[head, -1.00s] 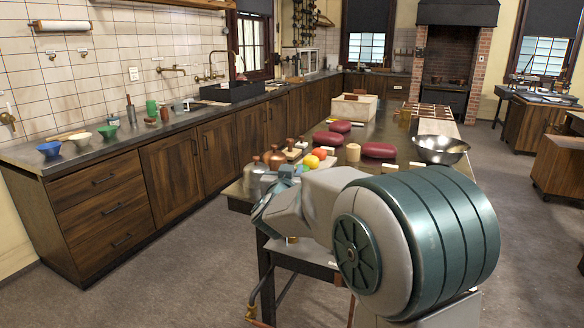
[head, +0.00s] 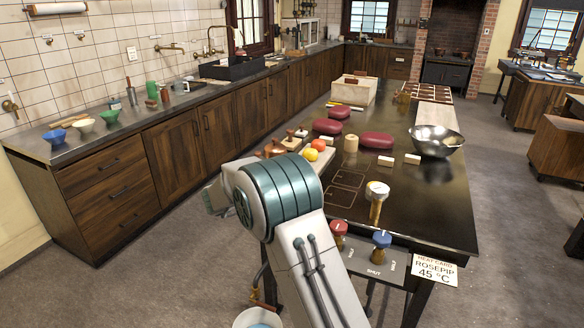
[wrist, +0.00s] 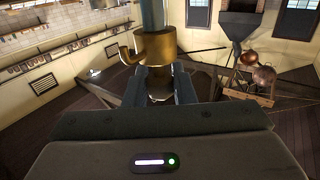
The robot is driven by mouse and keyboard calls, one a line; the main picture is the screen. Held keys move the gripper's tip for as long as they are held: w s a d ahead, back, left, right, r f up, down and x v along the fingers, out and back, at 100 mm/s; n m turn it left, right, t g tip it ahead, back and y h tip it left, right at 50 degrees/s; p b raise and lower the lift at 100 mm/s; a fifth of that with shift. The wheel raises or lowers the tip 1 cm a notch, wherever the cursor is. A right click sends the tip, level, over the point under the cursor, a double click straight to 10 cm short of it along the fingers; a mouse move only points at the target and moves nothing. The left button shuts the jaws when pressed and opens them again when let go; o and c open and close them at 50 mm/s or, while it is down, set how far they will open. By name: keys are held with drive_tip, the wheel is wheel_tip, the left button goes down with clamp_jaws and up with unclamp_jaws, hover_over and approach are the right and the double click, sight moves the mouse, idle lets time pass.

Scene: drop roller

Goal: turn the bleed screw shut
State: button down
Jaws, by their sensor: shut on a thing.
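In the wrist view, my gripper (wrist: 161,86) has its two dark fingers closed around a small part at the underside of a brass fitting (wrist: 157,46). I take this part to be the bleed screw; the fingers hide most of it. The fitting has a short curved spout on its left and a blue-grey pipe (wrist: 152,12) above it. How far the screw is turned cannot be told. In the head view, my arm hides the gripper and the fitting.
A dark table (head: 437,213) carries a steel bowl (head: 436,141) and red cushions. Its front panel has a red knob (head: 339,229) and a blue knob (head: 381,240), with a heat card (head: 435,269) beside them. A white bucket (head: 258,318) stands on the floor below.

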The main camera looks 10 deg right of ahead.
drive_tip(key=shift+m+g+h+p, duration=0.4)
drive_tip(key=shift+m+g+p, duration=0.25)
drive_tip(key=shift+m+g, duration=0.75)
drive_tip(key=c, duration=2.2)
unclamp_jaws()
drive_tip(key=shift+r+g, duration=0.1)
drive_tip(key=shift+g, duration=0.3)
drive_tip(key=c, duration=1.3)
unclamp_jaws()
drive_tip(key=shift+o, duration=0.2)
drive_tip(key=shift+a, duration=0.15)
drive_tip(key=s+a+b, duration=0.2)
drive_tip(key=a, duration=1.1)
drive_tip(key=shift+a, duration=0.3)
